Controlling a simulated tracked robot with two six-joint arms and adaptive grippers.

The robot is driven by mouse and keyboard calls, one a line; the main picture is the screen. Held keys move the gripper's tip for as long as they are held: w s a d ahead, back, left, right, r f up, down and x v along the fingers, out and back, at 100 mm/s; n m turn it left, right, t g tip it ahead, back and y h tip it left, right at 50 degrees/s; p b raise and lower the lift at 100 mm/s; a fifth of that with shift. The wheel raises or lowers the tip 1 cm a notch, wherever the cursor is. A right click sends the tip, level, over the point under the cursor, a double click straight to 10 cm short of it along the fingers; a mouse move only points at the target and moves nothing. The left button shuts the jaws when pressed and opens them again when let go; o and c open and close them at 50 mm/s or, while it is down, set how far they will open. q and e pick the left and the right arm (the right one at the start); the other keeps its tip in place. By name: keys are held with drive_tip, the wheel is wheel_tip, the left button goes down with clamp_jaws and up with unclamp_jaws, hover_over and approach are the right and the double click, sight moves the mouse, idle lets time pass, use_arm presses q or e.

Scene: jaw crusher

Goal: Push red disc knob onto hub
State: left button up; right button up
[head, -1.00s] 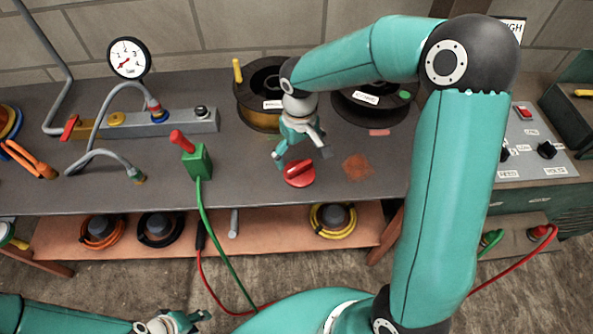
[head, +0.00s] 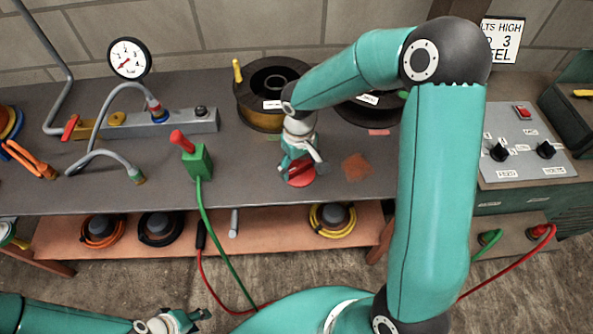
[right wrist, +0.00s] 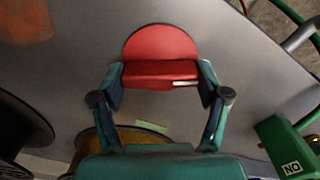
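The red disc knob (head: 301,176) lies on the grey bench top, mostly covered by my right gripper in the head view. In the right wrist view, the knob (right wrist: 160,50) shows as a red disc with a raised bar across it. My right gripper (head: 300,170) is down over the knob. Its fingers (right wrist: 162,85) are spread, one at each end of the bar; whether they touch it cannot be told. My left gripper (head: 185,320) is low at the bottom edge, away from the bench; its fingers are small. I cannot make out the hub.
A green box with a red lever (head: 197,160) stands left of the knob, with a green cable. A black-and-yellow reel (head: 262,112) is behind. A rust-coloured patch (head: 356,167) lies to the right. A control panel (head: 525,150) is farther right.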

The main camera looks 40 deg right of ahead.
drive_tip(key=shift+c, duration=0.9)
drive_tip(key=shift+r, duration=0.15)
wheel_tip(320, 180, up, 20)
drive_tip(key=shift+f+p, duration=0.1)
drive_tip(key=shift+p, duration=0.2)
drive_tip(key=shift+f, duration=0.1)
approach(298, 165)
drive_tip(key=w+a+f, duration=0.1)
drive_tip(key=a+f, duration=0.1)
drive_tip(key=w+a+f, duration=0.1)
drive_tip(key=w+a, duration=0.1)
drive_tip(key=a, duration=0.1)
drive_tip(key=w+a+f, duration=0.2)
drive_tip(key=a, duration=0.1)
drive_tip(key=shift+f, duration=0.45)
